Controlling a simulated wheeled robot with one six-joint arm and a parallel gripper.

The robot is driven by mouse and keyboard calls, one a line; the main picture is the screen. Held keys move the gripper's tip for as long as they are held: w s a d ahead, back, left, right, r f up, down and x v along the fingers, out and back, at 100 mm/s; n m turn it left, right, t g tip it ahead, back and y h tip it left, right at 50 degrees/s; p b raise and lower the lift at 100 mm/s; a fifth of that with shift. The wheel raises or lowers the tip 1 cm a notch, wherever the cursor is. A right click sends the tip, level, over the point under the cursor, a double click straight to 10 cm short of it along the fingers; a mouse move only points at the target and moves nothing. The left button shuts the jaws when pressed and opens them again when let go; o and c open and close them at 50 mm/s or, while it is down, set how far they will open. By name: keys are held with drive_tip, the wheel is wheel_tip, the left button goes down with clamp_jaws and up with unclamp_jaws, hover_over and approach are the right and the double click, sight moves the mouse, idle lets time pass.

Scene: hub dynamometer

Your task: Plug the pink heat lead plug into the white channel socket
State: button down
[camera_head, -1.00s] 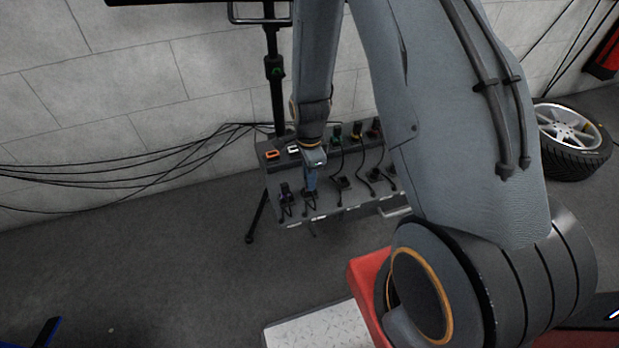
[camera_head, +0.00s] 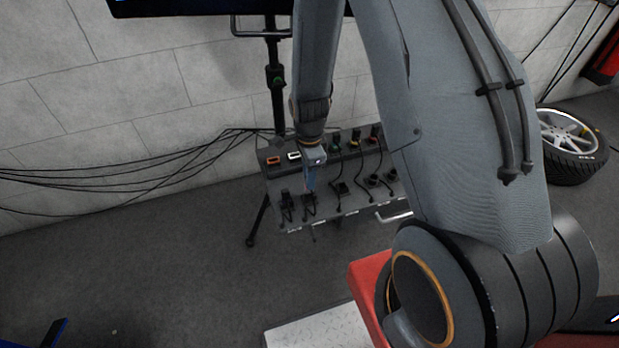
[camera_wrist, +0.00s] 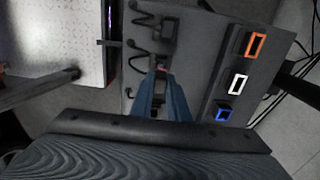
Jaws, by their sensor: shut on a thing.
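My gripper (camera_wrist: 161,96) is shut, with its blue fingers together over the lower row of the panel. A small pink part of the heat lead plug (camera_wrist: 160,69) shows at the fingertips. The fingers hide most of this plug, and I cannot tell whether it is clear of its holder. In the head view my gripper (camera_head: 311,185) points down at the lower row. The white channel socket (camera_wrist: 238,83) is in the other row, to the right of my fingers in the wrist view, apart from them. It also shows in the head view (camera_head: 294,156) and looks empty.
An orange socket (camera_wrist: 256,45) and a blue socket (camera_wrist: 223,114) flank the white one. Other dark plugs with cables (camera_head: 343,188) stand along the lower row. A black stand pole (camera_head: 275,85) rises behind the panel. Black cables (camera_head: 190,155) run left along the wall.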

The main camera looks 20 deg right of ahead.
drive_tip(key=shift+r+p, duration=1.4)
drive_tip(key=shift+r, duration=0.5)
drive_tip(key=shift+w, duration=0.15)
drive_tip(key=w+b, duration=0.5)
drive_tip(key=w, duration=1)
drive_tip(key=shift+w, duration=0.15)
idle(0.9)
drive_tip(key=shift+f, duration=0.1)
drive_tip(key=shift+f+b, duration=0.3)
drive_tip(key=shift+f, duration=0.1)
drive_tip(key=shift+f+b, duration=0.35)
drive_tip(key=shift+f, duration=0.55)
idle(0.4)
drive_tip(key=shift+f, duration=0.35)
drive_tip(key=shift+f, duration=0.25)
